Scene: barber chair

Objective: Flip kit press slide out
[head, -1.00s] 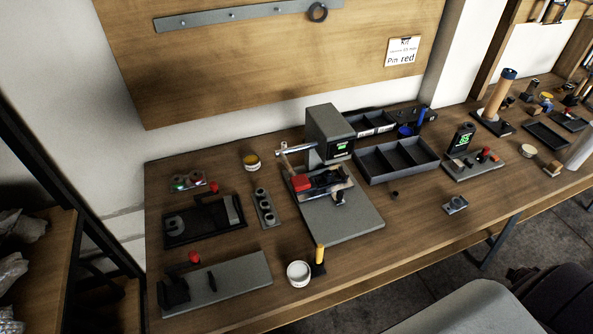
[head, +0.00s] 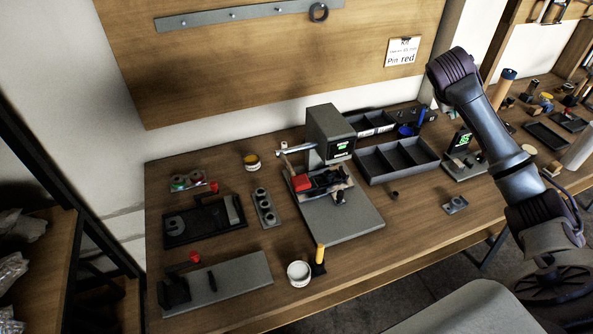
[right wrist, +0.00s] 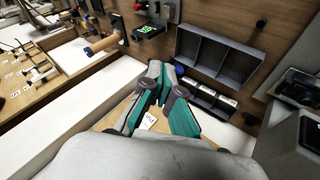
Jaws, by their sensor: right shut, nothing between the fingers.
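The press (head: 330,135) stands at the middle back of the bench, a grey block with a small green-lit screen. In front of it is a grey base plate (head: 345,222). On that plate sits the slide assembly, with a red block (head: 302,183) at its left and dark parts on it. A silver bar (head: 296,148) sticks out left of the press. My right gripper (right wrist: 162,88) is shut and empty in the right wrist view, with teal finger pads. In the head view my right arm is at the right, apart from the press. My left gripper is out of view.
A three-compartment tray (head: 396,160) stands right of the press; it also shows in the right wrist view (right wrist: 215,60). Black trays and grey fixtures (head: 230,281) fill the left bench. A white cup (head: 299,273) and yellow-topped post (head: 320,256) stand at the front edge.

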